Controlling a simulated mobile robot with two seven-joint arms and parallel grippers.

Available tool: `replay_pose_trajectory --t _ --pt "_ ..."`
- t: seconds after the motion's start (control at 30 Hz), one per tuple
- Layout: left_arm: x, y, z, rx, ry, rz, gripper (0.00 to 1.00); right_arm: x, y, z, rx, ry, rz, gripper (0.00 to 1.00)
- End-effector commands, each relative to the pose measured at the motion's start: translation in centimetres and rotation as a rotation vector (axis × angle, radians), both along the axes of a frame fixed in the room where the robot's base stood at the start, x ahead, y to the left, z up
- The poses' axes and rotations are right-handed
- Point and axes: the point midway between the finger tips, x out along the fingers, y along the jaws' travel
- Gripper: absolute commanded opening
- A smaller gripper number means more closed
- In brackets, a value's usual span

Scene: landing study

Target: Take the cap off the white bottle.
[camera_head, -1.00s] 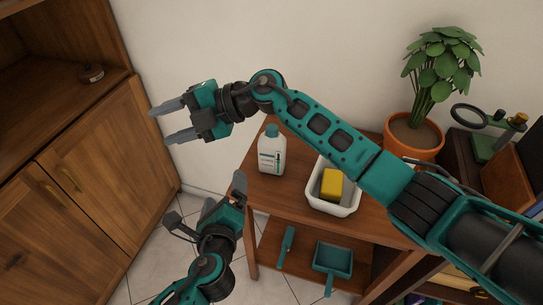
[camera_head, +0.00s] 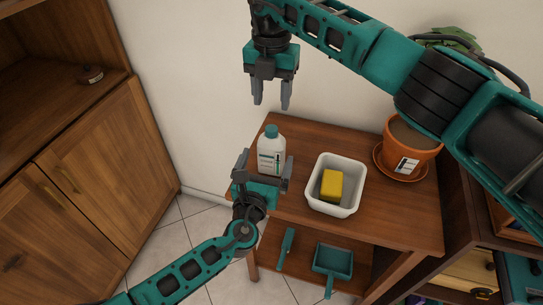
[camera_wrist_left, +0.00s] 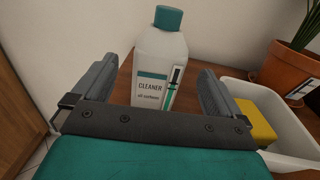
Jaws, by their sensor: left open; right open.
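The white bottle (camera_head: 271,158) stands upright on the small wooden table, with a teal cap (camera_head: 272,131) on its top. In the left wrist view the bottle (camera_wrist_left: 159,62) shows its cleaner label, and the cap (camera_wrist_left: 168,18) is on it. My left gripper (camera_head: 264,165) is open, with its fingers pointing at the bottle's lower body, one to each side in the wrist view; I cannot tell whether the bottle is between them. My right gripper (camera_head: 271,101) is open and empty, pointing down above the cap and apart from it.
A white tub (camera_head: 352,199) with a yellow sponge (camera_head: 332,185) stands right of the bottle. A potted plant (camera_head: 408,146) is at the back right. A teal dustpan (camera_head: 333,258) and brush (camera_head: 287,247) lie on the lower shelf. A wooden cabinet (camera_head: 100,180) is at left.

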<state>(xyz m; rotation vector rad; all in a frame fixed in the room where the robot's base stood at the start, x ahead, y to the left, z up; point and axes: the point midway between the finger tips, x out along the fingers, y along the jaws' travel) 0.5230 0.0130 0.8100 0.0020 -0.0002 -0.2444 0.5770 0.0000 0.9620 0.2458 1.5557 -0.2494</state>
Motion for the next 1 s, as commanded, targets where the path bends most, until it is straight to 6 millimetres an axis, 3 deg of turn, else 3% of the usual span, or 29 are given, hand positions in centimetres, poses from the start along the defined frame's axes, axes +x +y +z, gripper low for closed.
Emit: replay_pose_trajectory --t 0.1,0.3,0.77,1.0 --pt "2.2 -0.6 0.1 0.000 -0.002 0.001 1.00 0.0 0.0 0.0 0.001 0.001 0.001 0.51" --pt "4.4 -1.1 0.0 -0.001 0.000 0.000 1.00 0.0 0.0 0.0 0.002 0.000 0.001 0.51" --pt "5.3 -1.3 0.0 -0.002 0.000 0.000 1.00 0.0 0.1 0.0 0.002 0.000 0.001 0.51" --pt "5.3 -1.3 0.0 -0.002 0.000 0.001 0.79 0.0 0.0 0.0 0.002 0.000 0.001 0.51"
